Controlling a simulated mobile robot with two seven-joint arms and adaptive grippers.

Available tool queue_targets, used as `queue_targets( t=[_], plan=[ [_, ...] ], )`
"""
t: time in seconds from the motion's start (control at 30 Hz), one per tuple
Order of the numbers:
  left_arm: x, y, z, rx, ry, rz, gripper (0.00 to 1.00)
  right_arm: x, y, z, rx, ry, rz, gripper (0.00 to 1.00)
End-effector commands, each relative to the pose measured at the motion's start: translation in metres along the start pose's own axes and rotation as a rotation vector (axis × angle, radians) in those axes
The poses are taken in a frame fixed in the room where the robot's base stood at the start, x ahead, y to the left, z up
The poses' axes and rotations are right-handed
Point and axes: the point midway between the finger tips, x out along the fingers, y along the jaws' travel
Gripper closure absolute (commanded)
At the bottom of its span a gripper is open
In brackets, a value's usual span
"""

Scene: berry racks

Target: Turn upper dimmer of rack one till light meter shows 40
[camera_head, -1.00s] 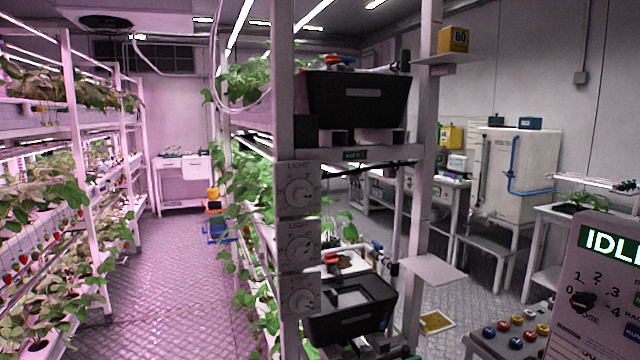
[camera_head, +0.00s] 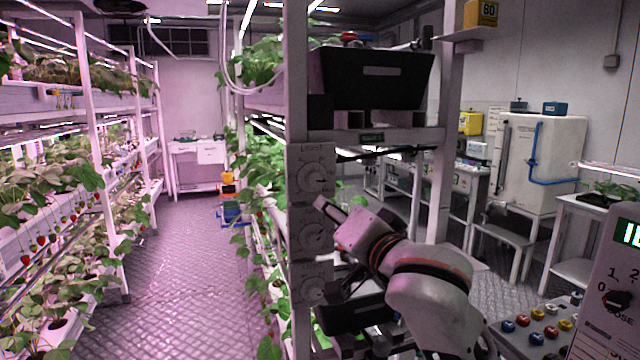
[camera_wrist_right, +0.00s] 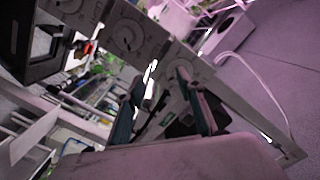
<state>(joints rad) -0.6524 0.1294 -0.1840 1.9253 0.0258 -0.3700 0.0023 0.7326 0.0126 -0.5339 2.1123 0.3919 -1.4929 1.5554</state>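A pale post of the middle rack carries three round dials in a column. The upper dimmer (camera_head: 316,177) sits under a "LIGHT" label, the middle dial (camera_head: 314,235) and lower dial (camera_head: 314,289) below it. My right gripper (camera_head: 324,204) is by the post, just below the upper dimmer. In the right wrist view its fingers (camera_wrist_right: 162,80) are apart with nothing between them, and one dial (camera_wrist_right: 127,36) shows clearly beyond them. My left gripper is out of view.
A black bin (camera_head: 372,80) sits above the crossbar, and another black bin (camera_head: 352,315) is low beside the post, partly behind my right arm. A control panel (camera_head: 609,300) stands at the right. The aisle floor (camera_head: 185,265) on the left is clear.

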Motion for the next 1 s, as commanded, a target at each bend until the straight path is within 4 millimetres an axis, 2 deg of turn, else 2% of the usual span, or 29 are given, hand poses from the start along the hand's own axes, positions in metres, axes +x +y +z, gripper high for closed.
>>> queue_targets(
  t=[0.03,0.1,0.2,0.37,0.7,1.0],
  plan=[
    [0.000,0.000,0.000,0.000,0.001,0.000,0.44,-0.004,-0.015,-0.010,0.008,0.014,-0.014,0.63],
    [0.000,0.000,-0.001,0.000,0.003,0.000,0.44,-0.008,-0.028,-0.018,0.020,0.025,-0.023,0.63],
    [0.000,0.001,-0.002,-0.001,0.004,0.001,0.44,-0.009,-0.037,-0.024,0.030,0.032,-0.030,0.63],
    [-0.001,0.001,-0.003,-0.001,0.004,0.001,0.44,0.004,-0.038,-0.026,0.032,0.033,-0.027,0.63],
    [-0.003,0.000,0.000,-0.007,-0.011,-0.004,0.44,0.054,-0.039,-0.027,0.032,0.033,-0.027,0.63],
    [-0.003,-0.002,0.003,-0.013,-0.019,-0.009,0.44,0.068,-0.039,-0.027,0.033,0.034,-0.029,0.63]
  ],
)
